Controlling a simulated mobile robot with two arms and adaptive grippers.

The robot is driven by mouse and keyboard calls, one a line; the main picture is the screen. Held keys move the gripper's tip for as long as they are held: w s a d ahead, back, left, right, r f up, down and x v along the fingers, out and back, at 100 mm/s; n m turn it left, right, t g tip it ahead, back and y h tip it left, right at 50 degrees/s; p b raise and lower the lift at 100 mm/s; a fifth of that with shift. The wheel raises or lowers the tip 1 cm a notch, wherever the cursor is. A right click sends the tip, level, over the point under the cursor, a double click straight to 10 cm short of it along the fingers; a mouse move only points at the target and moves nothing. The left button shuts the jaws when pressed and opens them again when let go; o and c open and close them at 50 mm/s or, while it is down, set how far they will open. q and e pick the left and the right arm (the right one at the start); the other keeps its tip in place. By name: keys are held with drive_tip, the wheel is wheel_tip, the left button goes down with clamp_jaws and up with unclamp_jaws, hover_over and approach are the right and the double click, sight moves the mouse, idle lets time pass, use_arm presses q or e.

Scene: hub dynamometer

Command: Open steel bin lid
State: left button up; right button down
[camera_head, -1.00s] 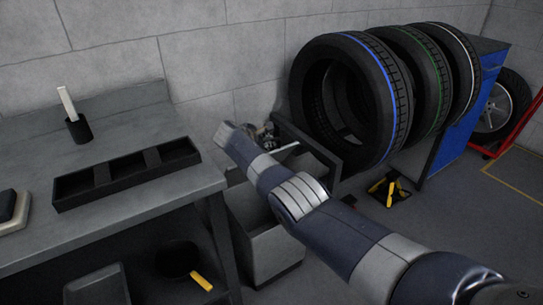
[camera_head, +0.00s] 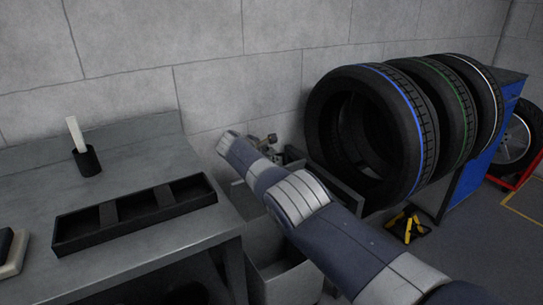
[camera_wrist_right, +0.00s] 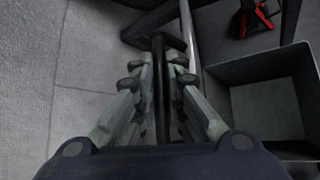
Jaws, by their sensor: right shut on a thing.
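The grey steel bin (camera_head: 287,278) stands on the floor between the workbench and the tire rack, partly hidden by my right arm. The right wrist view looks into its open top, with the bin's rim and walls (camera_wrist_right: 262,67) at the right. My right gripper (camera_wrist_right: 161,62) is shut on a dark bar-shaped handle (camera_wrist_right: 160,100). A thin grey strip (camera_wrist_right: 188,30) beside the handle looks like the lid seen nearly edge-on. In the head view the gripper (camera_head: 268,146) is above the bin near the wall, mostly hidden behind my wrist. My left gripper is not in view.
The workbench (camera_head: 200,235) at left carries a black divided tray (camera_head: 135,213) and a dark cup (camera_head: 86,160). Several tires (camera_head: 400,125) stand on a rack right of the bin. A black-and-yellow object (camera_head: 407,225) lies on the floor. The wall is close behind.

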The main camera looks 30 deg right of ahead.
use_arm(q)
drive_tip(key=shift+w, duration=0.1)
use_arm(e)
drive_tip(key=shift+w+r, duration=0.1)
drive_tip(key=shift+r, duration=0.15)
drive_tip(key=c, duration=1.7)
unclamp_jaws()
drive_tip(key=shift+a, duration=0.1)
drive_tip(key=shift+o, duration=0.2)
drive_tip(key=shift+f, duration=0.15)
drive_tip(key=shift+w+a+r, duration=0.1)
drive_tip(key=shift+a+r, duration=0.15)
drive_tip(key=shift+r, duration=0.25)
drive_tip(key=shift+a+r, duration=0.25)
drive_tip(key=shift+r, duration=0.2)
drive_tip(key=shift+a+r, duration=0.2)
drive_tip(key=shift+s+a+r, duration=0.2)
drive_tip(key=shift+s+a, duration=0.5)
drive_tip(key=shift+s, duration=0.2)
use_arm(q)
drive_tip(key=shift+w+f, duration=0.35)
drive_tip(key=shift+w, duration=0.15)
use_arm(e)
drive_tip(key=v, duration=0.8)
drive_tip(key=shift+s, duration=0.45)
